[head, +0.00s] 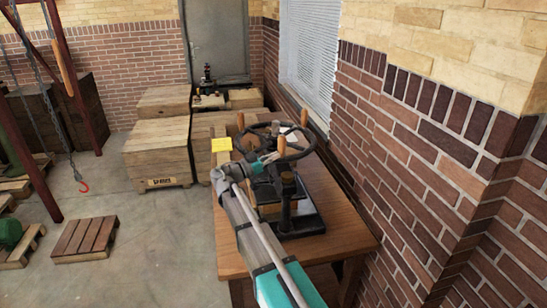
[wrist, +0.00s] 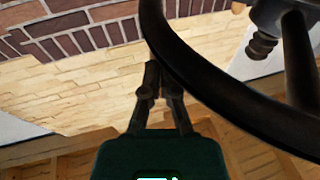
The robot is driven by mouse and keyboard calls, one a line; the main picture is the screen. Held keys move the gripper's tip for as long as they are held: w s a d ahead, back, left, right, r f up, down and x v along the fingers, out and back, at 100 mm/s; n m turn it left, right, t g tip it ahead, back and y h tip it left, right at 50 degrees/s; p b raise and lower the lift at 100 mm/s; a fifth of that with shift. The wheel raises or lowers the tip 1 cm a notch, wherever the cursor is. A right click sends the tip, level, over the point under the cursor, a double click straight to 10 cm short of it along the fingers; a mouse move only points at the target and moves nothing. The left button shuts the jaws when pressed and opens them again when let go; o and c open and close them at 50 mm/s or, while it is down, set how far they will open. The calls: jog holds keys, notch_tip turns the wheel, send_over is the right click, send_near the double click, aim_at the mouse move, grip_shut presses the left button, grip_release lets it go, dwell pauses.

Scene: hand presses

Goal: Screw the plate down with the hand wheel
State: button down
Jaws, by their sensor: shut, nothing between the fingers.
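A black hand press stands on a wooden table, with its hand wheel (head: 306,152) on top. The wheel's dark rim (wrist: 215,98) crosses the right of the wrist view, with part of the hub and spokes behind it. My gripper (head: 268,160) is at the near left side of the wheel. In the wrist view my gripper (wrist: 159,68) is shut and empty, its fingertips right beside the rim's outer edge; I cannot tell whether they touch it. The press's plate is largely hidden below the wheel and behind my arm; its height is unclear.
The wooden table (head: 345,240) stands close to a brick wall (head: 420,170) on the right. A yellow note (head: 221,145) is at its left side. Wooden crates (head: 157,150) stand behind. Open floor (head: 150,265) lies to the left, with a pallet (head: 85,238).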

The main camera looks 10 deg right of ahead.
jog(key=shift+d+r, duration=0.1)
jog(key=shift+d, duration=0.4)
jog(key=shift+a, duration=0.1)
jog(key=s+b+v, duration=0.1)
jog(key=b+v, duration=0.1)
jog(key=v, duration=1.1)
jog(key=shift+s+a, duration=0.2)
jog(key=shift+s, duration=0.1)
